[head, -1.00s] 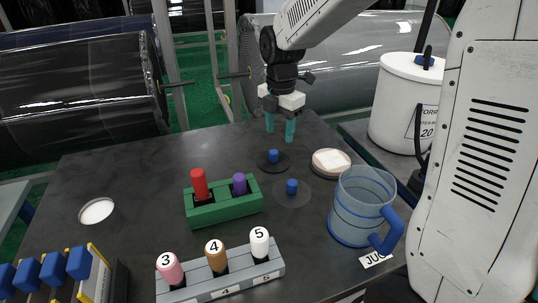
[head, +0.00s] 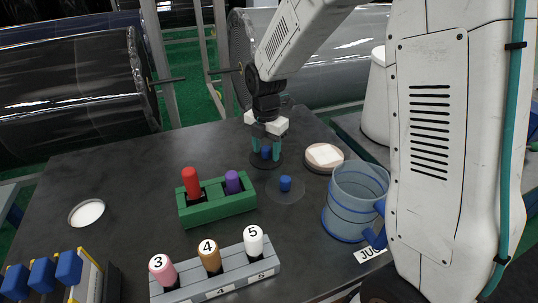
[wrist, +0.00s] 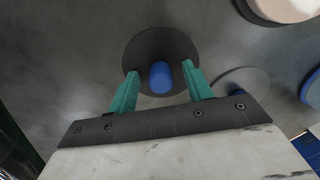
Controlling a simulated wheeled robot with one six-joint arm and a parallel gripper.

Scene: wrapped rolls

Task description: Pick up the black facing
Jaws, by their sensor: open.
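The black facing is a thin dark disc (head: 264,164) with a blue knob (head: 266,152) at its middle, lying on the dark table. In the wrist view the black facing (wrist: 150,42) shows with its blue knob (wrist: 160,77) between my two teal fingers. My gripper (head: 265,156) is open, pointing down, with a finger on each side of the knob. In the wrist view my gripper (wrist: 161,80) shows a gap between each fingertip and the knob. A clear grey disc (head: 286,194) with another blue knob (head: 285,183) lies just in front.
A round dish with a white pad (head: 324,156) stands right of the facing. A clear jug (head: 354,205) is further right. A green holder (head: 218,207) with red and purple pegs and a grey numbered rack (head: 216,272) are nearer.

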